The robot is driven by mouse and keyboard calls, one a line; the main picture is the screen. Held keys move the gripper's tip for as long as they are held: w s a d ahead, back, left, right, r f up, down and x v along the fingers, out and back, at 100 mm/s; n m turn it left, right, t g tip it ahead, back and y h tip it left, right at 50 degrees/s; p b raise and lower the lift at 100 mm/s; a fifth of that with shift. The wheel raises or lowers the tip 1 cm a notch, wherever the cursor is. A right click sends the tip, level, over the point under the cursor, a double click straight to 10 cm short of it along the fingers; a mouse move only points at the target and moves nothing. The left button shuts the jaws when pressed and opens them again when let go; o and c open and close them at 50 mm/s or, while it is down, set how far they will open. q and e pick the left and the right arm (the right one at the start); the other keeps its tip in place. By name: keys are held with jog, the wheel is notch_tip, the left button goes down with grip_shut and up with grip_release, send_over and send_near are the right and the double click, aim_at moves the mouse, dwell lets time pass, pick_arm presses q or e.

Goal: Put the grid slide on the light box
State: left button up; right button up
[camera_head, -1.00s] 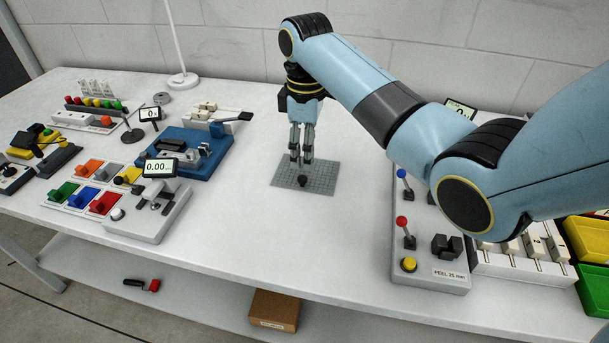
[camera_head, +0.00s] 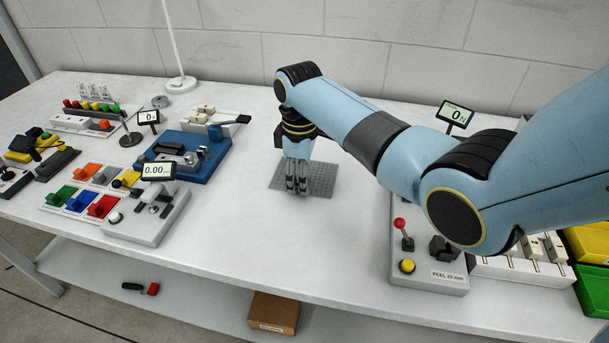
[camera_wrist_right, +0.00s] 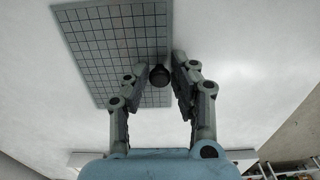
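The grid slide (camera_head: 318,181) is a grey gridded plate with a black knob. It lies flat on the white table. In the right wrist view, the slide (camera_wrist_right: 110,45) shows with its black knob (camera_wrist_right: 159,76) between the two fingers. My right gripper (camera_head: 297,190) is low over the slide in the head view. In the right wrist view, my right gripper (camera_wrist_right: 160,66) is open, with one finger on each side of the knob; white table shows between the knob and the right finger. I cannot make out which thing is the light box. My left gripper is not in view.
A panel with levers (camera_head: 430,277) stands to the right, partly behind my right arm. A grey device with a display (camera_head: 150,215) and a blue fixture (camera_head: 185,158) stand to the left. The table between the slide and the front edge is clear.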

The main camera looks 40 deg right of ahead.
grip_shut()
jog(key=shift+r, duration=0.1)
